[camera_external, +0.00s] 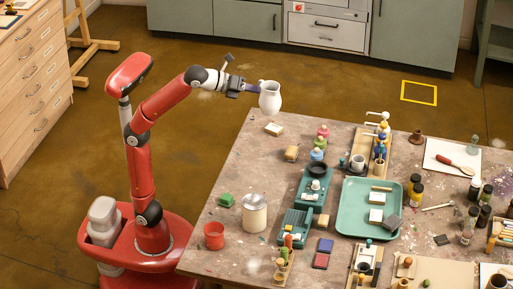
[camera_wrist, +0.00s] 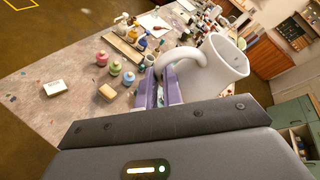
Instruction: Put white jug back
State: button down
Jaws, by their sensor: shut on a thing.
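The white jug (camera_external: 270,98) is in my gripper (camera_external: 256,90), held in the air just beyond the far left corner of the table (camera_external: 215,200). In the wrist view the jug (camera_wrist: 228,62) is at the upper right, its open mouth facing the camera side. The purple fingers of my gripper (camera_wrist: 160,90) are shut on the jug's looped handle. The jug looks roughly upright in the external view. Nothing visible touches it besides my gripper.
A small white block (camera_external: 274,129) lies near the table's far left corner. Pink, green and blue-topped jars (camera_external: 317,153) stand further in. A green tray (camera_external: 346,222) and a large cream pot (camera_external: 254,214) are nearer. The table's left part has bare room.

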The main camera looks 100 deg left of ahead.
jog(key=f+b, duration=0.1)
jog(key=f, duration=0.7)
jog(key=f+b, duration=0.2)
jog(key=f, duration=0.7)
jog(key=f+b, duration=0.2)
jog(key=f, duration=0.7)
jog(key=shift+a+f, duration=0.2)
jog(key=shift+a, duration=0.05)
jog(key=shift+f+b, duration=0.8)
jog(key=shift+f, duration=1.5)
jog(key=shift+f, duration=0.2)
jog(key=c, duration=1.5)
grip_release()
jog(key=shift+c, duration=0.2)
jog(key=shift+r, duration=0.1)
